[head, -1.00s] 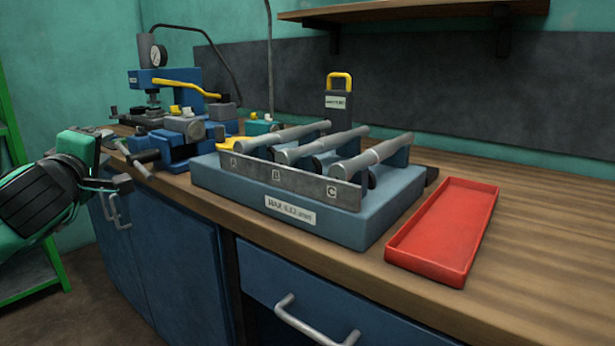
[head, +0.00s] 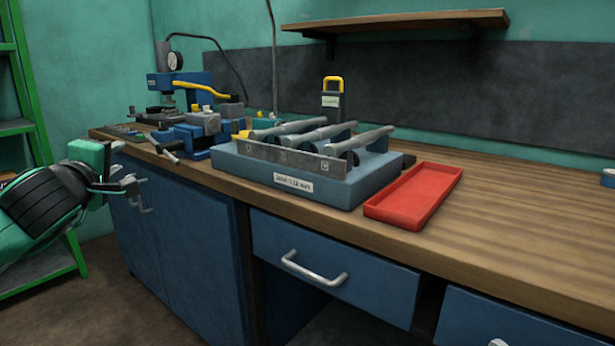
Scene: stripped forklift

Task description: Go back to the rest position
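My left gripper (head: 128,184) is at the left of the head view, in front of the blue cabinet doors and just off the front edge of the workbench (head: 480,228). Its fingers are small and seen from the side. Nothing clear shows between them, and I cannot tell how far apart they are. It is well away from the things on the bench. My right gripper is not in view.
On the bench stand a blue press (head: 182,92), a vise (head: 205,130), a blue-grey rack (head: 300,185) with three metal rods, and a red tray (head: 415,195). A drawer (head: 330,268) sits below. A green shelf (head: 25,110) stands at far left.

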